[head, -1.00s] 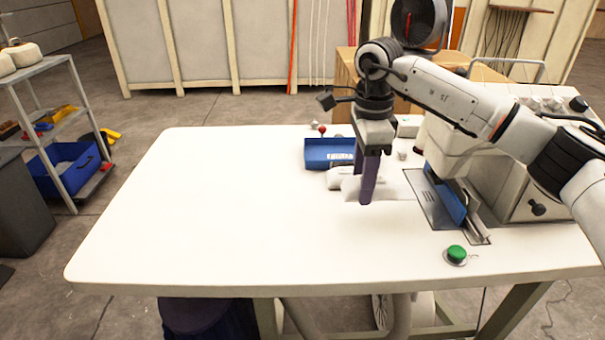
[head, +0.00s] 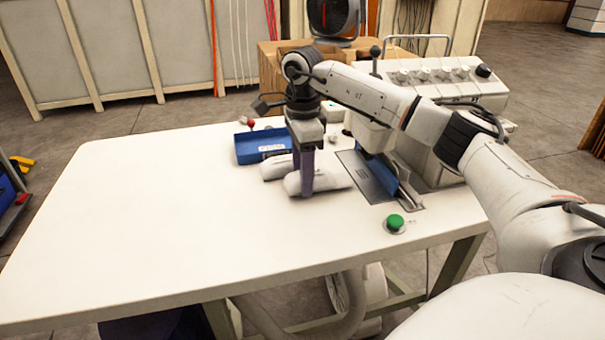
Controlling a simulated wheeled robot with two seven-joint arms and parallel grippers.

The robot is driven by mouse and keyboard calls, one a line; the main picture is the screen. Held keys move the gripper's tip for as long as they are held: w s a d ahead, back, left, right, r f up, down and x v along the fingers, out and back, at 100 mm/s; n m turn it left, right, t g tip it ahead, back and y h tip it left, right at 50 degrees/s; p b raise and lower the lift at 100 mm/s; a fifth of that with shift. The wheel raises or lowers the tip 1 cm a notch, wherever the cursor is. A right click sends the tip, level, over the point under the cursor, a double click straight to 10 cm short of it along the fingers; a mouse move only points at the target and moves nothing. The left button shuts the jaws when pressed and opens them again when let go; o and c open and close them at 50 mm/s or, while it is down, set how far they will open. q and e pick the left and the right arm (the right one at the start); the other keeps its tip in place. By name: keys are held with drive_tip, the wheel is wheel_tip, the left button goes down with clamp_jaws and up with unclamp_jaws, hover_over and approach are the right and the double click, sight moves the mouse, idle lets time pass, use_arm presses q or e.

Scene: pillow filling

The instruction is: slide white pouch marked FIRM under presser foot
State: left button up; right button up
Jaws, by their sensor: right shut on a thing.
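My right gripper (head: 307,188) points straight down over the table, shut on a white pouch (head: 334,180) that lies at table height. A second white pouch (head: 273,169) lies just behind and to the left, partly hidden by the gripper. No lettering is readable on either pouch, so I cannot tell which is marked FIRM. The sewing machine (head: 440,108) stands to the right, with a dark metal plate (head: 362,178) and a blue part (head: 380,172) at its front. The presser foot cannot be made out; my right arm covers part of the machine. My left gripper is not in view.
A blue tray (head: 262,146) sits behind the pouches, with a small red-topped knob (head: 251,123) beside it. A green button (head: 395,221) is near the table's front right edge. The left part of the white table (head: 140,230) is clear.

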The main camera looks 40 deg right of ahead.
drive_tip(key=shift+s+d+p, duration=0.15)
drive_tip(key=shift+d+p, duration=0.15)
drive_tip(key=shift+s+d, duration=0.5)
drive_tip(key=shift+d, duration=0.4)
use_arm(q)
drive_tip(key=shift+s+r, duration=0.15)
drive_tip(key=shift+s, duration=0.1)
use_arm(e)
drive_tip(key=shift+s+d+f, duration=0.1)
drive_tip(key=shift+s+d, duration=0.35)
drive_tip(key=shift+d, duration=0.35)
drive_tip(key=shift+s+d+f, duration=0.1)
drive_tip(key=shift+s+d, duration=0.35)
drive_tip(key=shift+d, duration=0.35)
use_arm(q)
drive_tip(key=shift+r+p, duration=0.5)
drive_tip(key=shift+p, duration=0.25)
use_arm(e)
drive_tip(key=shift+f, duration=0.15)
drive_tip(key=o, duration=1.1)
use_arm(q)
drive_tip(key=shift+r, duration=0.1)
